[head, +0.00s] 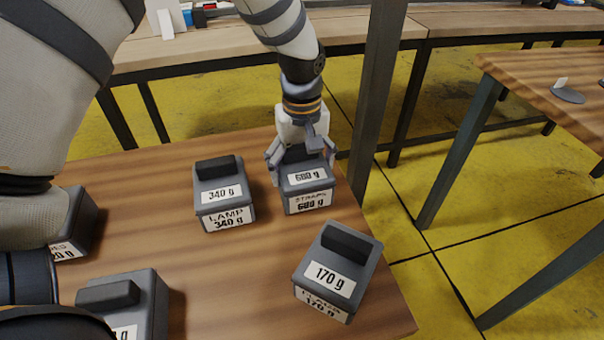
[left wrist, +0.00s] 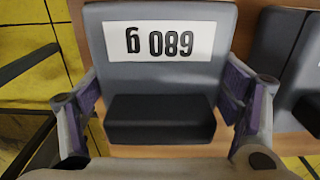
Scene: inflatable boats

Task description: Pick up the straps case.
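The straps case (head: 309,196) is a small grey box with a black handle block on its lid and white labels reading "STRAPS" and "680 g". It stands upright at the far edge of the wooden table. My left gripper (head: 302,160) is above it, fingers spread and pointing down on either side of the handle. In the left wrist view, the case (left wrist: 160,75) lies between the two fingers (left wrist: 160,110). The fingers are wide apart, with the dark handle between them; contact with the case's sides cannot be made out. My right gripper is not in view.
The lamp case (head: 222,196), marked 340 g, stands close to the left. A 170 g case (head: 337,272) is at the near right, by the table edge. Two more cases (head: 128,300) (head: 75,225) are at the left, partly hidden. A dark post (head: 377,100) rises just beyond the table.

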